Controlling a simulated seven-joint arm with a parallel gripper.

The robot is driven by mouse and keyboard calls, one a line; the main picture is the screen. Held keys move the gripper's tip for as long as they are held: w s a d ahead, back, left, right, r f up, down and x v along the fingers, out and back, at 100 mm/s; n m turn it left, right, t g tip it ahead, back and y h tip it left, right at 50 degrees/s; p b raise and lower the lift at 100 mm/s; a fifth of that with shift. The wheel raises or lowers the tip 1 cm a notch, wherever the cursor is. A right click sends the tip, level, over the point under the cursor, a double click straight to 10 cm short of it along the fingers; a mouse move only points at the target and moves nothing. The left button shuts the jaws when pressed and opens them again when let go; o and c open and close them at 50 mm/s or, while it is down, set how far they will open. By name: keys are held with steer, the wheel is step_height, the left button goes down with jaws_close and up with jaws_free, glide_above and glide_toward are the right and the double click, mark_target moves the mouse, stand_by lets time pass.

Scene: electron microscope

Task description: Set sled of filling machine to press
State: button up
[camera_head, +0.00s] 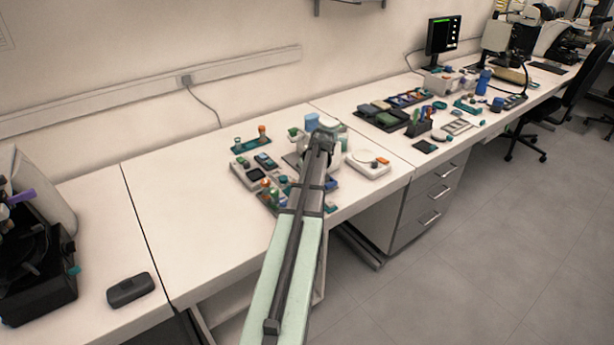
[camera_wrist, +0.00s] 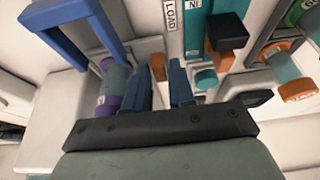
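In the wrist view, two dark blue fingers, seemingly those of my gripper (camera_wrist: 160,85), reach up from a black bar. A small orange-brown block (camera_wrist: 158,67) shows between them; whether they touch it is unclear. Beside them are a white strip marked "LOAD" (camera_wrist: 171,15) and a teal part marked "NE" (camera_wrist: 193,25), seemingly parts of the filling machine. I cannot make out a "press" mark or tell which part is the sled. In the head view my arm covers the fingers and most of the machine.
A blue frame (camera_wrist: 75,30) and a teal-and-purple cylinder (camera_wrist: 113,85) stand close at left in the wrist view. A black-topped orange block (camera_wrist: 228,32) is at right. In the head view, a white device (camera_head: 368,164) stands right of my arm; the left bench is mostly clear.

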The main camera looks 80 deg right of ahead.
jaws_close()
steer(key=shift+d, duration=0.1)
steer(key=w+d, duration=0.3)
steer(key=shift+o, duration=0.2)
jaws_free()
steer(key=shift+a, duration=0.15)
steer(key=v, duration=1.4)
steer(key=shift+o, duration=0.4)
